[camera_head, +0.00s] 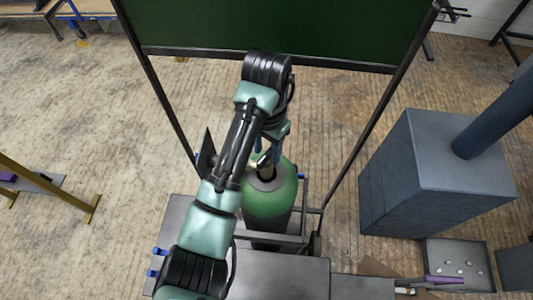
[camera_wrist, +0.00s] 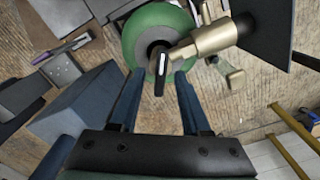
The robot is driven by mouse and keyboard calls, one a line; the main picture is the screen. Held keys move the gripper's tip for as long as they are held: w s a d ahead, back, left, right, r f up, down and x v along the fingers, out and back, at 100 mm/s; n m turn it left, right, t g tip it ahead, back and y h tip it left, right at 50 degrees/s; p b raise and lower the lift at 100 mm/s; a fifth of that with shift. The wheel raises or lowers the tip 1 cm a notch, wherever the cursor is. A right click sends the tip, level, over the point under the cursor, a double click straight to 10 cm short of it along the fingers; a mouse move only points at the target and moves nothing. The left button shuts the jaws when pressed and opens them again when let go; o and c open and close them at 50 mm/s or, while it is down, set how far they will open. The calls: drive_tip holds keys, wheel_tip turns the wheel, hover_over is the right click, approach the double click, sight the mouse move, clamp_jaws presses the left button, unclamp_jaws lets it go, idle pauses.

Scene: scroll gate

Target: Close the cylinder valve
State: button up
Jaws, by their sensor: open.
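The green gas cylinder (camera_head: 270,205) stands upright in a dark frame in the middle of the head view. It also shows at the top of the wrist view (camera_wrist: 139,29). A brass valve (camera_wrist: 208,40) sits on its neck. A dark piece with a pale slot (camera_wrist: 161,72) sticks out from the valve toward my gripper; I cannot tell whether it is the handle. My gripper (camera_wrist: 156,82) is open, its two blue fingers pointing at the valve. The dark piece lies between the fingertips in the wrist view, with no visible contact. In the head view my arm partly hides the valve.
A dark plate (camera_wrist: 275,30) stands beside the valve. A green board (camera_head: 280,30) on dark legs rises behind the cylinder. A large grey block (camera_head: 425,180) and a tray (camera_head: 457,262) of small pieces are at the right.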

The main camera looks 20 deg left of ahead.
drive_tip(key=shift+f, duration=0.4)
drive_tip(key=shift+c, duration=0.2)
clamp_jaws()
